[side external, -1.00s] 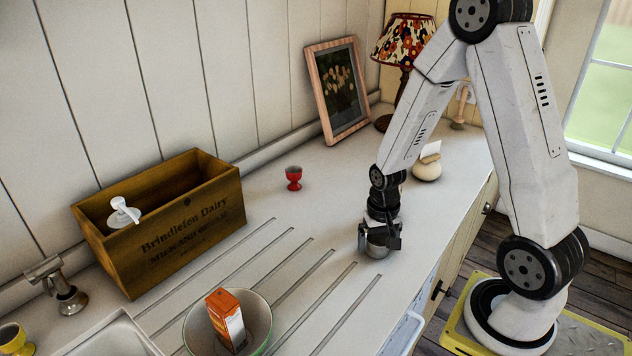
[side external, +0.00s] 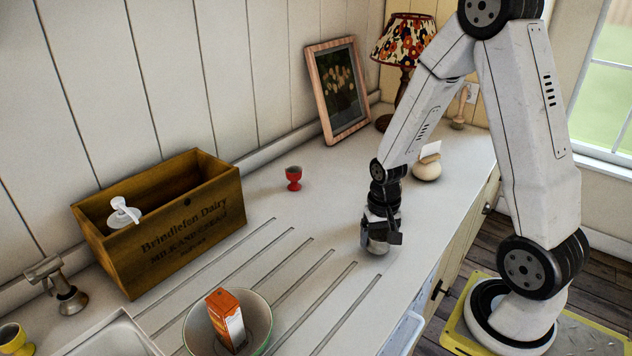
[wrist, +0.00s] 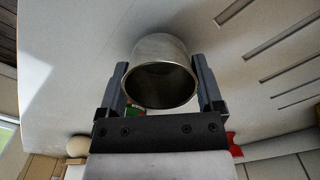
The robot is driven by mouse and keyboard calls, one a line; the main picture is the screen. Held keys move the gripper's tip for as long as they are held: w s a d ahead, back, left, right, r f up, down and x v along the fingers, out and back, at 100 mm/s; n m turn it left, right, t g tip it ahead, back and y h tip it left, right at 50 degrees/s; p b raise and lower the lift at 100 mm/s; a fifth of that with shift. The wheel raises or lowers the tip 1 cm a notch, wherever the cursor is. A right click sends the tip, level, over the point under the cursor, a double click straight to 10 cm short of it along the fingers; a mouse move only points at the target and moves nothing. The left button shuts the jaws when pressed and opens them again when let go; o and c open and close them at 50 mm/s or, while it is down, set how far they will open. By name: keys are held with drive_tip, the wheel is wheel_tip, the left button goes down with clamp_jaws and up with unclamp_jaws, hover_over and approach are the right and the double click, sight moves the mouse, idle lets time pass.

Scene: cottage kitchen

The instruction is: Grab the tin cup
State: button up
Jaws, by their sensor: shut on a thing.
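The tin cup (wrist: 160,48) is a grey metal cup, seen in the wrist view with its dark open mouth toward the camera. My gripper (wrist: 160,90) has one finger on each side of the cup and is shut on it. In the side external view my gripper (side external: 381,236) is low over the white counter, near the ends of the drain grooves. The cup (side external: 377,247) shows there only in part, between and below the fingers. I cannot tell whether its base touches the counter.
A red egg cup (side external: 293,177) stands left of the gripper. A wooden crate (side external: 165,225) with a white pump and a bowl (side external: 262,320) holding an orange box (side external: 226,318) are further left. A round holder (side external: 427,171), picture frame (side external: 338,92) and lamp (side external: 403,45) stand behind. The counter around the cup is clear.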

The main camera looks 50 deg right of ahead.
wheel_tip(320, 180, up, 9)
idle(0.6)
drive_tip(key=shift+f, duration=0.1)
idle(0.5)
